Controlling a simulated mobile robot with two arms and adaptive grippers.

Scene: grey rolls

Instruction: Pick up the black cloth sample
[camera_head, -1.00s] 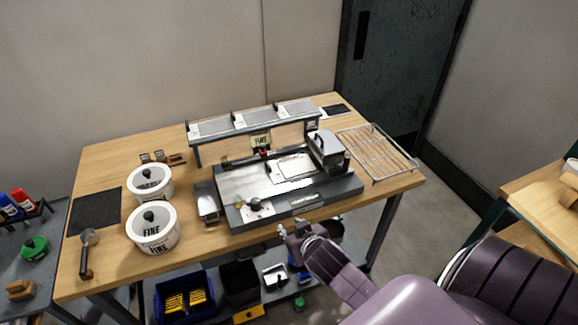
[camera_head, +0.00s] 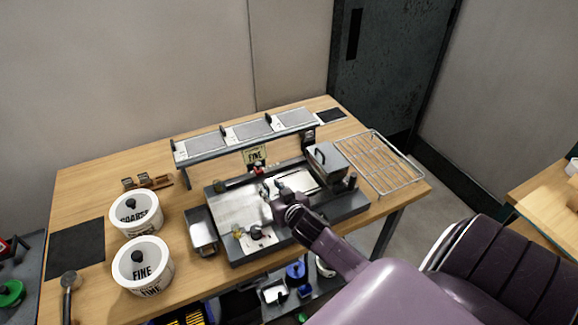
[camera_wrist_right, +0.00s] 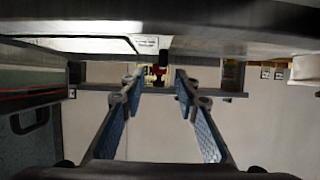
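Two black flat pieces lie on the wooden table, and I cannot tell for sure which is the cloth sample. A large black square (camera_head: 76,249) lies at the left end in the head view. A small black piece (camera_head: 331,115) lies at the back right corner, beyond the rack. My right gripper (camera_head: 281,192) is over the machine in the middle of the table, apart from both pieces. In the right wrist view its two fingers (camera_wrist_right: 162,86) are spread with nothing between them. My left gripper is not in view.
The grey machine (camera_head: 231,212) fills the middle of the table. A raised rack with grey panels (camera_head: 247,132) stands behind it. Two white lidded pots (camera_head: 143,266) stand at the left. A wire rack (camera_head: 380,165) lies at the right. The back left of the table is mostly clear.

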